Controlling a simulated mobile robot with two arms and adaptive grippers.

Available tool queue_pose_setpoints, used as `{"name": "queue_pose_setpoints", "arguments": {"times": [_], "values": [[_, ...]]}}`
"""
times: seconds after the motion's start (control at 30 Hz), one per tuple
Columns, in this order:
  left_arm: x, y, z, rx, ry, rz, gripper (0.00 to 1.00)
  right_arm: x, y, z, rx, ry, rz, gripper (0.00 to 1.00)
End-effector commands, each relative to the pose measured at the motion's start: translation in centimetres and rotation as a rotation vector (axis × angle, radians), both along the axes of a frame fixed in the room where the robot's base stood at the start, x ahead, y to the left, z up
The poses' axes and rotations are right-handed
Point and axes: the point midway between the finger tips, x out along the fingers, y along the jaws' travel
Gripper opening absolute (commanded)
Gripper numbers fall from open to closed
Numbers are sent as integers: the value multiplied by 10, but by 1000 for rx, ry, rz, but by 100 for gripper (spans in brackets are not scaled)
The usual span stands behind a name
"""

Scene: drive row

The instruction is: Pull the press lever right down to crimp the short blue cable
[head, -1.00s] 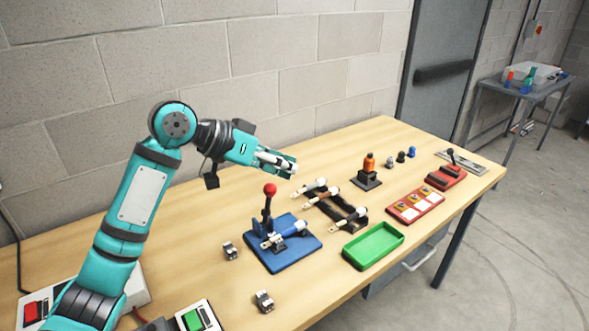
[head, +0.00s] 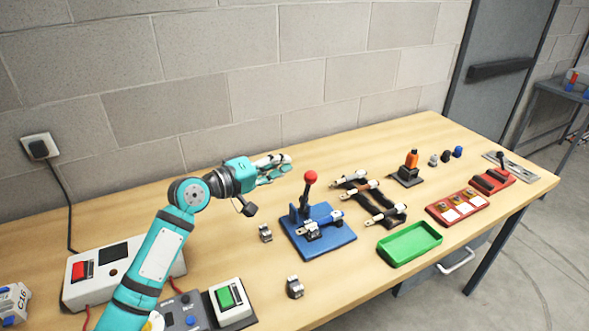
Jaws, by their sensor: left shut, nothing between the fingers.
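The press (head: 343,238) has a blue base and stands on the bench. Its dark lever (head: 305,198) stands up, tilted slightly, with a red ball knob (head: 311,177) on top. A short cable with a blue sleeve (head: 329,219) and pale metal ends lies across the press. My left gripper (head: 283,167) is shut and empty. In the picture it is just left of and a little above the red knob, apart from it, with its fingers pointing right. My right gripper is out of view.
A dark rack (head: 392,210) holds several other cables right of the press. A green tray (head: 410,244) is at the front edge. Small metal blocks (head: 295,287) lie left of and in front of the press. A control box (head: 90,283) and green-button box (head: 229,300) stand left.

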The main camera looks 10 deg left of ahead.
Motion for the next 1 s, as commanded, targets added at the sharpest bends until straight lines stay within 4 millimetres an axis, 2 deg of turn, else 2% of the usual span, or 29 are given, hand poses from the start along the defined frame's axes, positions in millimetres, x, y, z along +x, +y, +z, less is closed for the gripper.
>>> {"name": "queue_pose_setpoints", "arguments": {"times": [0.03, 0.13, 0.23, 0.33, 0.47, 0.93, 1.0], "values": [[1, 11, -23, -86, 35, 74, 0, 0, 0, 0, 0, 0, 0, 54], [1, 33, -47, -216, 61, 190, 0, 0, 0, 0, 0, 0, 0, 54], [-1, 45, -60, -291, 69, 252, 0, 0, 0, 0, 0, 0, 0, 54], [1, 49, -63, -320, 68, 274, 0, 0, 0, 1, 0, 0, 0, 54], [14, 43, -61, -325, 67, 276, 0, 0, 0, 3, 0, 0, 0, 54], [92, 4, -61, -320, 67, 274, 0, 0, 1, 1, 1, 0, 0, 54], [80, -3, -58, -319, 72, 272, 0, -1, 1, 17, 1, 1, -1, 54]]}}
